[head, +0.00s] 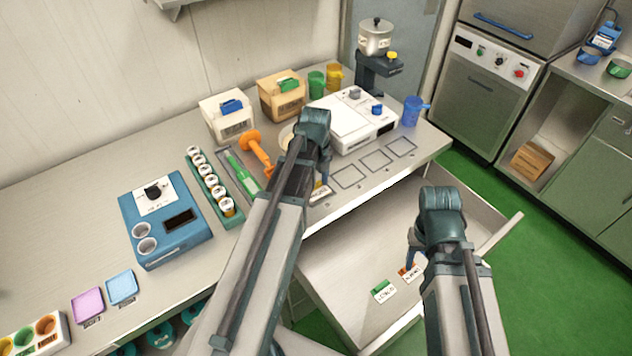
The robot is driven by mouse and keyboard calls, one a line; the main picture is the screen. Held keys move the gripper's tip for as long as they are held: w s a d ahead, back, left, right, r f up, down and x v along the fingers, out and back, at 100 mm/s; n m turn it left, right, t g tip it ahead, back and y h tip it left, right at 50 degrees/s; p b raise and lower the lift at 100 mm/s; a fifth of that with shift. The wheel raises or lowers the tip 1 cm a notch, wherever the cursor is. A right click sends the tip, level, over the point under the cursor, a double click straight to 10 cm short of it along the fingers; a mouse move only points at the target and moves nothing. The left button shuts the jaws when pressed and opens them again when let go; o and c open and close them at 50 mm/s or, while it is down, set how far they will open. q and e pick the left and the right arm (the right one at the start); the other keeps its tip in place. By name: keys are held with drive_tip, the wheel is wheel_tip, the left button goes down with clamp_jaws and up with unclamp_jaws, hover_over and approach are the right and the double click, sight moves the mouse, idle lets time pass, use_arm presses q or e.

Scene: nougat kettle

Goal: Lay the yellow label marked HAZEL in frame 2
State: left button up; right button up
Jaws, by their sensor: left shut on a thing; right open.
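My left gripper (323,184) is over the front edge of the counter, shut on a small white label with a yellowish part (320,194). Its print is too small to read surely, and the gripper and arm hide part of it. I cannot tell whether it touches the counter. Outlined frames lie in a row to its right: one close by (348,177), a middle one (376,160) and a far one (402,147). Their numbers are not legible. My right gripper (411,262) is open at an orange label (408,271) in the open drawer.
The drawer (345,255) also holds a green label (383,289). A white scale-like device (345,122) stands behind the frames, with a blue jug (412,110) to its right. An orange tool (256,150) and a rack of jars (213,187) stand left of my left arm.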

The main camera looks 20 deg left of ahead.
use_arm(q)
drive_tip(key=shift+f+b, duration=0.4)
drive_tip(key=shift+b, duration=0.05)
idle(1.0)
drive_tip(key=o, duration=1.4)
drive_tip(key=shift+o, duration=0.3)
drive_tip(key=shift+r, duration=0.1)
drive_tip(key=shift+r+p, duration=3.5)
drive_tip(key=shift+p, duration=0.1)
drive_tip(key=shift+f, duration=0.1)
